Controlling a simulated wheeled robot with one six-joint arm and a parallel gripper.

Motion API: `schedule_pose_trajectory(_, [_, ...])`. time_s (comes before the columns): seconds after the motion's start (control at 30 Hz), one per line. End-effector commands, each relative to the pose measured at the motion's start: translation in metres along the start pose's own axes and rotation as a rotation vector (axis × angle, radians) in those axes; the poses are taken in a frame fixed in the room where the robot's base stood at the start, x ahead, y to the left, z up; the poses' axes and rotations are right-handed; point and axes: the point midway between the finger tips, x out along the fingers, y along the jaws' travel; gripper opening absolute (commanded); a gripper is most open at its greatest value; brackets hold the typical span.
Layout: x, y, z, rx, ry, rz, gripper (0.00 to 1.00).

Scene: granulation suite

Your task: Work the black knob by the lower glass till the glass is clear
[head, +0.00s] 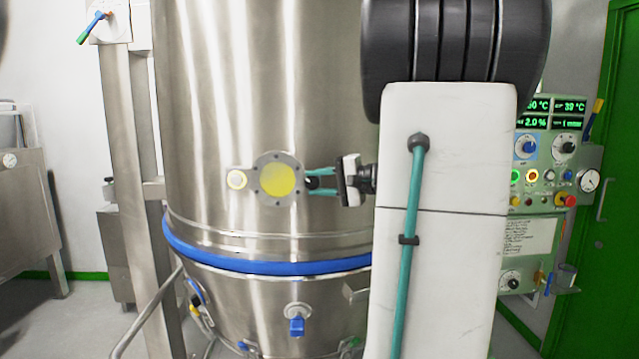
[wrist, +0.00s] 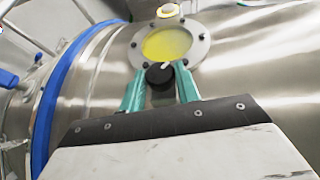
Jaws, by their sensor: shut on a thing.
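The lower glass (head: 278,180) is a round sight window in a bolted metal ring on the steel vessel. Its pane looks evenly yellow, and it also shows in the wrist view (wrist: 166,44). The black knob (wrist: 160,76) sits at the ring's edge, with a small white mark on it. In the head view the knob (head: 312,183) is to the right of the glass and partly hidden by the fingers. My gripper (wrist: 160,80) has its teal fingers on either side of the knob and is shut on it.
A small round lit port (head: 237,180) is left of the glass. A blue band (head: 265,262) rings the vessel below. A blue-handled valve (head: 297,325) is under it. A control panel (head: 545,175) with green displays stands at the right, beside a green door (head: 600,240).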

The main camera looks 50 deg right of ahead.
Motion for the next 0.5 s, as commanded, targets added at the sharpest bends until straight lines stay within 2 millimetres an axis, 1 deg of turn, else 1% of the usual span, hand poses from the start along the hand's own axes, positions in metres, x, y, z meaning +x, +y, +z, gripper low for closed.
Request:
schedule_pose_trajectory(0.17, [0.0006,0.0008,0.0013,0.001,-0.004,0.002,0.10])
schedule_pose_trajectory(0.2, [0.0006,0.0008,0.0013,0.001,-0.004,0.002,0.41])
schedule_pose_trajectory(0.23, [0.0006,0.0008,0.0012,0.001,-0.004,0.002,0.49])
schedule_pose_trajectory(0.27, [0.0005,0.0008,0.0011,0.001,-0.004,0.002,0.54])
schedule_pose_trajectory(0.5, [-0.0003,0.0005,0.0001,0.000,-0.001,0.002,0.54])
